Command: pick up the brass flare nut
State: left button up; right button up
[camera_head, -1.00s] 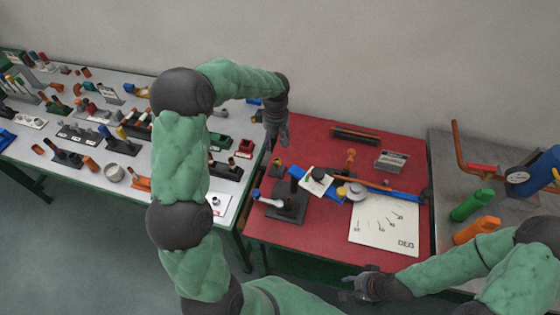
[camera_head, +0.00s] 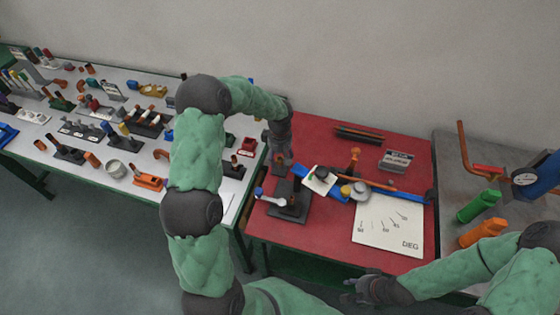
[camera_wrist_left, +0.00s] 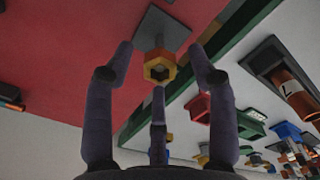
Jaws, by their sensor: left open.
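The brass flare nut (camera_wrist_left: 159,66), a yellow-orange hexagonal ring with an open bore, shows in the left wrist view. It is on a dark grey square stand (camera_wrist_left: 176,24) on the red table. My left gripper (camera_wrist_left: 160,56) is open, its fingers spread around the nut's sides, with no contact that I can make out. In the head view, my left gripper (camera_head: 281,158) points down at the red table's left edge, and it largely hides the nut there. My right gripper (camera_head: 364,290) is by the table's front edge, too small to read its fingers.
The red table (camera_head: 310,130) also holds a dark block stand (camera_head: 289,200), a blue bar with tools, and a white angle sheet (camera_head: 388,232). A white bench (camera_head: 90,160) crowded with parts stands at the left. A grey bench with green and orange handles is at the right.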

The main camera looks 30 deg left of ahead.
pick_arm(q)
jog(key=c, duration=0.9)
jog(key=shift+o, duration=0.2)
jog(key=shift+r, duration=0.1)
